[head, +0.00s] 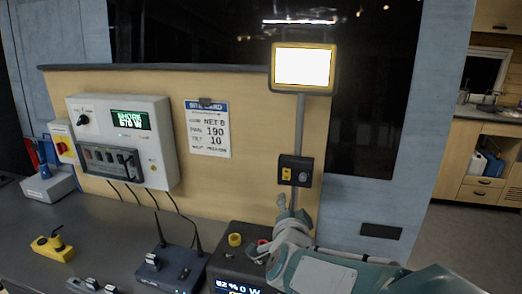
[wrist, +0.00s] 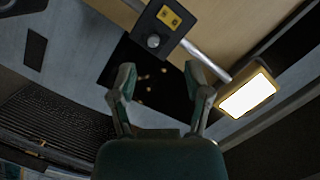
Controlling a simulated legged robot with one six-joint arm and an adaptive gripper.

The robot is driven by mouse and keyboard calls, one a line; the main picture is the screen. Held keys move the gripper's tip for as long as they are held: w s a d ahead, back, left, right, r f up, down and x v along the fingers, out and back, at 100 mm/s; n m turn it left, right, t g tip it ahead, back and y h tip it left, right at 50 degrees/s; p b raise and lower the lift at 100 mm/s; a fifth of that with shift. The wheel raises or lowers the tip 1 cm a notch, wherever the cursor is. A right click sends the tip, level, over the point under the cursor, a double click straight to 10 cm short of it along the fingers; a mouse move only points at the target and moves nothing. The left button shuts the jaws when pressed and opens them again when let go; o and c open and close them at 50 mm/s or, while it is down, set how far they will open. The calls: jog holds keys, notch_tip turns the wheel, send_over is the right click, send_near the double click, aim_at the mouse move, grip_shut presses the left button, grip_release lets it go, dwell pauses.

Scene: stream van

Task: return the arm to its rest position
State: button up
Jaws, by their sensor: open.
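My arm comes in from the lower right of the head view. Nothing is held. A small black switch box (wrist: 163,25) with a yellow plate lies beyond the fingertips in the wrist view; it sits on the post in the head view (head: 295,171).
A lit yellow-framed screen (head: 304,67) tops the post. A grey control box (head: 125,140) and a notice sheet (head: 207,128) are on the wooden panel. A two-antenna radio unit (head: 167,266), a yellow device (head: 52,247) and a black box with display (head: 228,265) stand on the desk.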

jog(key=s+d+f+n+g+y, duration=0.1)
jog(key=s+n+g, duration=0.4)
jog(key=s, duration=0.7)
jog(key=s+d+f+n+g+y, duration=0.1)
jog(key=s+d+f+n+g, duration=0.2)
jog(key=s, duration=0.9)
jog(key=d+n+g, duration=0.1)
jog(key=n+g, duration=0.1)
jog(key=n, duration=0.1)
jog(key=shift+d+f+n+g, duration=0.15)
jog(key=shift+d+n+g, duration=0.15)
jog(key=shift+n, duration=0.1)
